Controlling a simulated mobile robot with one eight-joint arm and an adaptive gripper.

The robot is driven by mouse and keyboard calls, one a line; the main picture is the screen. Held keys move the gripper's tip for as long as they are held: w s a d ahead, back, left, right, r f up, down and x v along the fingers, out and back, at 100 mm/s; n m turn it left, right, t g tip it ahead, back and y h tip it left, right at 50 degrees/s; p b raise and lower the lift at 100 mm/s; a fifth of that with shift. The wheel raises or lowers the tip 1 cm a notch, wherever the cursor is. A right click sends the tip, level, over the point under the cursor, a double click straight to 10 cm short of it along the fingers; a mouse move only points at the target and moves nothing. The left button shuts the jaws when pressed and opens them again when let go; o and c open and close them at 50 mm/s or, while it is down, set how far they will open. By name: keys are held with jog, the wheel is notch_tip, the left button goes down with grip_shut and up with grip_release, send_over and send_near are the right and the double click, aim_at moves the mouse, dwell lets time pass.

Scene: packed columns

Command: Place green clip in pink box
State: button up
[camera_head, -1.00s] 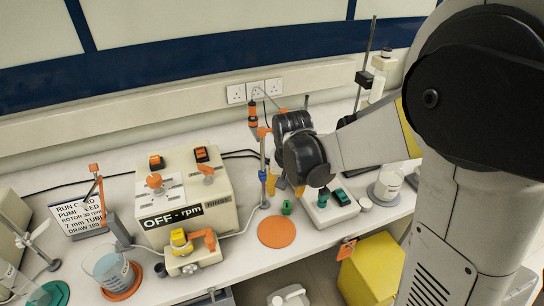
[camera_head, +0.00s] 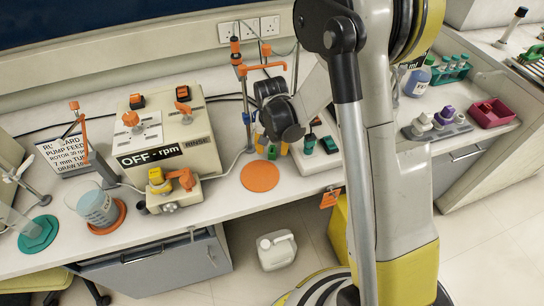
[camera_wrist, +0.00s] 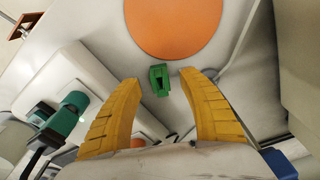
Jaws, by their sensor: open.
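The small green clip (camera_head: 272,152) stands on the white bench, just behind the orange disc. It also shows in the wrist view (camera_wrist: 159,80), between and slightly beyond the tips of my two yellow fingers. My gripper (camera_head: 273,145) is open over the clip, with one finger on each side of it; I cannot tell whether either touches it. The gripper shows from its own side in the wrist view (camera_wrist: 160,78). The pink box (camera_head: 492,113) is an open tray on the bench at the far right of the head view, clear of my arm.
The orange disc (camera_head: 260,176) lies flat in front of the clip. A white device with green switches (camera_head: 318,155) stands close at right, and a cream pump box (camera_head: 163,135) at left. A grey tray with knobs (camera_head: 437,127) sits beside the pink box.

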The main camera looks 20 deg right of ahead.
jog(key=f, duration=0.2)
jog(key=shift+w+d+f+b, duration=0.1)
jog(key=shift+w+f+b, duration=0.1)
jog(key=shift+f+b, duration=0.15)
jog(key=c, duration=0.9)
jog(key=shift+c, duration=0.6)
jog(key=shift+r, duration=0.15)
notch_tip(320, 180, up, 4)
jog(key=shift+r+p, duration=0.15)
jog(key=shift+p, duration=1.1)
jog(key=s+d+r+p, duration=0.3)
jog(key=s+r, duration=0.3)
jog(key=s, duration=0.5)
jog(key=shift+d+r, duration=0.3)
jog(key=shift+d, duration=0.1)
